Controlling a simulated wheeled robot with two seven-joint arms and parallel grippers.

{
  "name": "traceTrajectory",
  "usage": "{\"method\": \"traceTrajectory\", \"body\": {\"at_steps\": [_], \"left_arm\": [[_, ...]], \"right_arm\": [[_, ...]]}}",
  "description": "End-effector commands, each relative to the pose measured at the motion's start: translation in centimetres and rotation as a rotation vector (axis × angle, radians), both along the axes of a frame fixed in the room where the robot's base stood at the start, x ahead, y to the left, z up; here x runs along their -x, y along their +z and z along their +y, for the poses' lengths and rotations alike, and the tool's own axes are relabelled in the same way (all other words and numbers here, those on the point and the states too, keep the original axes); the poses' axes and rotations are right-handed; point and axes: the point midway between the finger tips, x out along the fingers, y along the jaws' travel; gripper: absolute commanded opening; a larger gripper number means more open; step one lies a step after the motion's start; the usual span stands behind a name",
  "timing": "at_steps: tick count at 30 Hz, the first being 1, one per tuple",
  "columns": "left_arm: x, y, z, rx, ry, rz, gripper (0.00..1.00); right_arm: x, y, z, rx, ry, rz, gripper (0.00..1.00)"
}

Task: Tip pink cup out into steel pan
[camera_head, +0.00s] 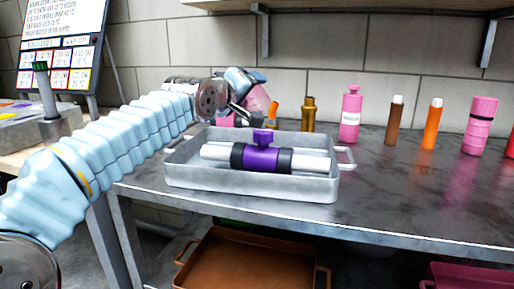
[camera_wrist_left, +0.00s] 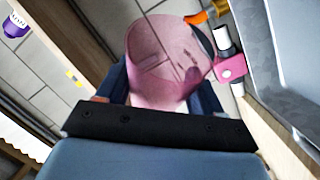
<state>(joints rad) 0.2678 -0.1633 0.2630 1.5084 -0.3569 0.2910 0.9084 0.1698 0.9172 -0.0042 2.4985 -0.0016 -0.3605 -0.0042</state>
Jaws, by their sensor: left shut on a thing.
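The pink cup (camera_head: 259,100) is held in my left gripper (camera_head: 246,88), above the bench behind the steel pan's back edge. My right gripper is not in view.
Behind and right of the pan stand a brass bottle (camera_head: 308,115), a pink bottle (camera_head: 350,113), a brown bottle (camera_head: 394,120), an orange bottle (camera_head: 432,124) and a pink canister (camera_head: 480,125). A brown tray (camera_head: 250,265) sits below the bench. The bench front right is clear.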

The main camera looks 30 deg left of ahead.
Motion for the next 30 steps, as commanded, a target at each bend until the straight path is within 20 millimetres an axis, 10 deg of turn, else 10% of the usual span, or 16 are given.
{"method": "traceTrajectory", "body": {"at_steps": [30], "left_arm": [[0.3,1.4,-0.6,-0.101,0.0,-0.051,0.3]], "right_arm": [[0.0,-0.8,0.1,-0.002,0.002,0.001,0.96]]}}
